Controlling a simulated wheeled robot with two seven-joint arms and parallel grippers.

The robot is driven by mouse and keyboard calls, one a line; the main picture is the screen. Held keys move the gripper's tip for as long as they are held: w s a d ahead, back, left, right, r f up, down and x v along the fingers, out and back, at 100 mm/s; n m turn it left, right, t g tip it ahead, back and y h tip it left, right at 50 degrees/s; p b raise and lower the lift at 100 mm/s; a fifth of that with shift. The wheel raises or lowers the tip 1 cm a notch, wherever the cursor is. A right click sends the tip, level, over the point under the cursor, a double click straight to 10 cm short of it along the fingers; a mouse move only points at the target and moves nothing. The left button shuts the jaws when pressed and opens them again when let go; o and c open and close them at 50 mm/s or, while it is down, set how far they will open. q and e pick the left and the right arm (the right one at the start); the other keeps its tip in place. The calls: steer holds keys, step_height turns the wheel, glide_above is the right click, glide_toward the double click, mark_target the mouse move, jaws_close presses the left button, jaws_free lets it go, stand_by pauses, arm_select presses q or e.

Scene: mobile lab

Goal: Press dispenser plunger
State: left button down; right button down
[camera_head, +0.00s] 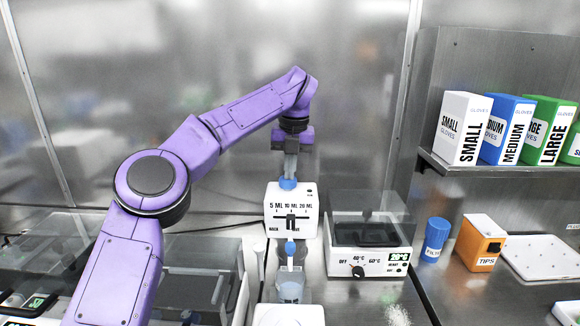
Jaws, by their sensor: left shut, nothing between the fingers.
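The dispenser (291,202) is a white box with volume marks "5 ML 10 ML 20 ML" and a slider on its front. Its blue plunger (288,183) stands on top. My left gripper (290,176) points straight down from the purple arm, shut and empty, with its fingertips at the top of the plunger. They look in contact, but I cannot be sure. My right gripper does not show.
A heater box with a clear lid (368,262) stands just right of the dispenser. Glove boxes (463,128) sit on a shelf at the right. A blue canister (435,238), an orange tips box (480,243) and a white tray (541,258) stand below it.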

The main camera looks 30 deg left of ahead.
arm_select(q)
steer(key=shift+f, duration=0.3)
steer(key=shift+r, duration=0.15)
step_height(320, 180, up, 5)
steer(key=p, duration=0.5)
steer(key=shift+d, duration=0.15)
step_height(320, 180, up, 9)
steer(key=d+p, duration=0.1)
steer(key=p, duration=0.3)
steer(key=shift+s, duration=0.2)
